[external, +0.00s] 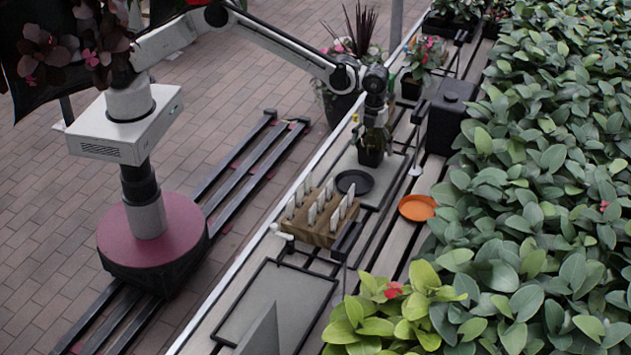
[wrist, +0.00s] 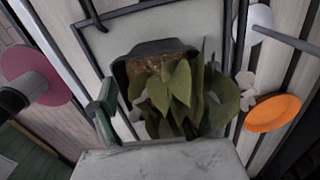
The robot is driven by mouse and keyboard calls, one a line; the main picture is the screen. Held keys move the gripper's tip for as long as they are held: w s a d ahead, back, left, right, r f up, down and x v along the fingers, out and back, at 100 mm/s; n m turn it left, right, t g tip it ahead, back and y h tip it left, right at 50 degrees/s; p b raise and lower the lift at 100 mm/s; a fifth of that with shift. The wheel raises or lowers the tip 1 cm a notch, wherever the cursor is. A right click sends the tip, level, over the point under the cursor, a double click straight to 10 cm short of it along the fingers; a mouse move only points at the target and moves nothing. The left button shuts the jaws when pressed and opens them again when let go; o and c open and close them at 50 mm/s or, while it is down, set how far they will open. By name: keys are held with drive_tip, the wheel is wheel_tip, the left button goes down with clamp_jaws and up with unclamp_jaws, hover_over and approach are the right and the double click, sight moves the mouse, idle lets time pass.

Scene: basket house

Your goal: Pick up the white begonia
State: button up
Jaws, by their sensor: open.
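A potted plant (external: 370,156) with a dark square pot stands on the grey tray on the bench in the external view, directly under my gripper (external: 376,122). In the wrist view the plant's broad green leaves (wrist: 172,92) rise from the soil-filled black pot (wrist: 152,48). Pale petals (wrist: 247,84) show beside the leaves, matching a white begonia. My gripper is open and points down at the plant. One finger shows left of the leaves in the wrist view; the other is hidden by foliage. I cannot tell whether the fingers touch the plant.
A black saucer (external: 354,182), a wooden block with white tags (external: 320,214) and an orange saucer (external: 417,208) lie nearby. A black container (external: 449,117) and a red-flowered plant (external: 421,60) stand behind. Dense foliage (external: 545,150) fills the right side.

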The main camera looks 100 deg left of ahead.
wheel_tip(320, 180, down, 2)
drive_tip(key=shift+f, duration=0.15)
drive_tip(key=shift+c, duration=0.2)
drive_tip(key=c, duration=1.4)
